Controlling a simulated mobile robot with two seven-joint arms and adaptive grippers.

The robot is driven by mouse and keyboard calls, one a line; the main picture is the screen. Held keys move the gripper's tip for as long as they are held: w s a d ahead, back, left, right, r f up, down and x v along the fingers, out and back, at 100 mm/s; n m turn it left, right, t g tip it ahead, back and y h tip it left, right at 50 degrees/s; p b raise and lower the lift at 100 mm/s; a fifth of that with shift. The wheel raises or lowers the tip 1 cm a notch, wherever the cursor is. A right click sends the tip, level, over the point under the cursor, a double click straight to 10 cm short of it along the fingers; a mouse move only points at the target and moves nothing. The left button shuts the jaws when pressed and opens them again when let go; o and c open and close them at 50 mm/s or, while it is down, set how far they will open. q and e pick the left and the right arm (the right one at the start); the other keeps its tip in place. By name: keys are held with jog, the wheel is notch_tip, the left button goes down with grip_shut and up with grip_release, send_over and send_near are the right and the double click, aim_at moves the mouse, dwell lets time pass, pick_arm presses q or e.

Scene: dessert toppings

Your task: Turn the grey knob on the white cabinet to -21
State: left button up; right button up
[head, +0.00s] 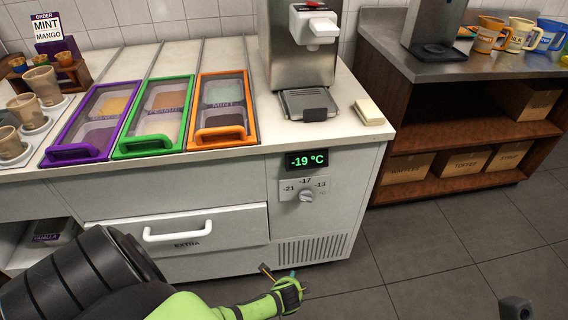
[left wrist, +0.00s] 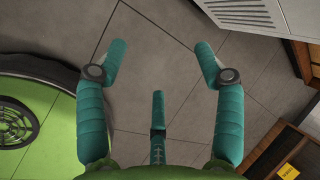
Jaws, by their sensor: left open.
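The grey knob (head: 306,195) is on the front of the white cabinet (head: 225,175), on a plate marked -21 at left, -17 at top and -13 at right. I cannot tell exactly where its pointer sits. The display (head: 307,160) above it reads -19 °C in green. My left gripper (head: 284,277) is low in front of the cabinet, below the knob and apart from it. In the left wrist view the left gripper (left wrist: 160,48) is open and empty, with teal fingers over the floor. The knob is not in that view. My right gripper does not show.
A white drawer handle (head: 178,231) sticks out left of the knob. A vent grille (head: 312,249) is below the knob; the cabinet's vented side also shows in the left wrist view (left wrist: 250,12). Lidded topping bins stand on top. Open floor (head: 420,250) lies to the right.

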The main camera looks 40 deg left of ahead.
pick_arm(q)
jog(key=shift+s+d+f+n+p, duration=0.15)
jog(key=shift+s+n+p, duration=0.15)
jog(key=shift+s, duration=0.45)
jog(key=shift+s+d+f+n+p, duration=0.1)
jog(key=shift+s+n+p, duration=0.15)
jog(key=shift+s, duration=0.5)
